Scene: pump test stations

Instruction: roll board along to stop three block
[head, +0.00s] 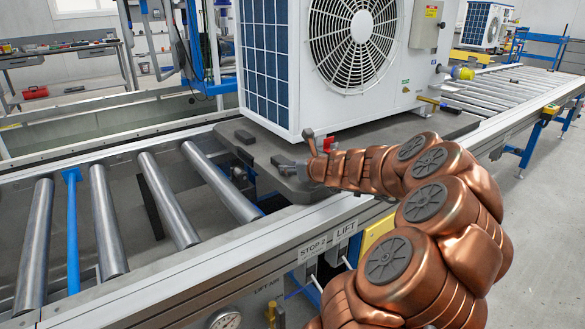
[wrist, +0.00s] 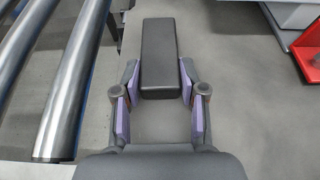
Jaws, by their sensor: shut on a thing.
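The board (head: 233,128) is a flat dark-grey pallet on the rollers, bearing a large white heat pump unit (head: 290,95). My gripper (head: 290,168) is at the board's near left end, beside the unit. In the wrist view my gripper (wrist: 160,88) is shut on a dark oblong block (wrist: 160,45), with a finger pad against each side. The block lies over the grey board surface (wrist: 235,75); whether it is fixed to it I cannot tell. A label plate reading STOP 2 (head: 313,248) is on the near rail. No stop three label is visible.
Bare rollers (head: 108,220) lie left of the board, with a blue bar (head: 72,230) among them. More rollers (head: 500,90) run off to the back right. A LIFT plate (head: 345,229) and a gauge (head: 225,319) are on the near side. A red part (head: 328,144) stands by the unit.

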